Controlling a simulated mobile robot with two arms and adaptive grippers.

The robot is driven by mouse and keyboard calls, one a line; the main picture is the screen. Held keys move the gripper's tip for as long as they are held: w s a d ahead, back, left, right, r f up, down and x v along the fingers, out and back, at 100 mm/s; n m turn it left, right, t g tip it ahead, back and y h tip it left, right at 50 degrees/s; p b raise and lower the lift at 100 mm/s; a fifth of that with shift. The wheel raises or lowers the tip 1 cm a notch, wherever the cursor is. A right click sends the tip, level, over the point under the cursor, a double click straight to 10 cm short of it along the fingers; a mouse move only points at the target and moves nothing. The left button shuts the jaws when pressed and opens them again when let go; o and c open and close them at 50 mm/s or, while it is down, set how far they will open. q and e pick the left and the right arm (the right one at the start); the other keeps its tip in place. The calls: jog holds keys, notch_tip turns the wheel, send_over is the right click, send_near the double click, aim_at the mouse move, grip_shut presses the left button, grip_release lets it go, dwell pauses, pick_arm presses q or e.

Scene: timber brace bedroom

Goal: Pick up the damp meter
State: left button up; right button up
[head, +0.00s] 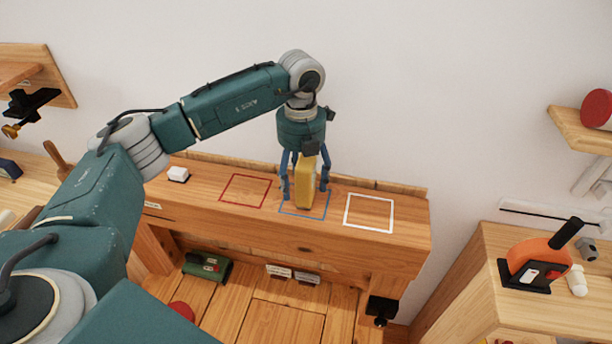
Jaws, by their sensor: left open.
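A yellow upright block-shaped device, which looks like the damp meter (305,182), stands at the blue outlined square (318,210) on the wooden bench top. My left gripper (306,190) points down over it. Its blue fingers are open, one on each side of the yellow device. I cannot tell whether either finger touches it. The gripper covers part of the device's upper end. My right gripper is not in view.
A red outlined square (245,190) lies left of the blue one and a white outlined square (369,212) lies right, both empty. A small white block (178,174) sits at the bench's left. An orange tool (540,255) stands on the right cabinet.

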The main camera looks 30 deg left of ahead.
pick_arm(q)
jog(key=shift+f, duration=0.7)
jog(key=c, duration=1.4)
jog(key=shift+r, duration=0.1)
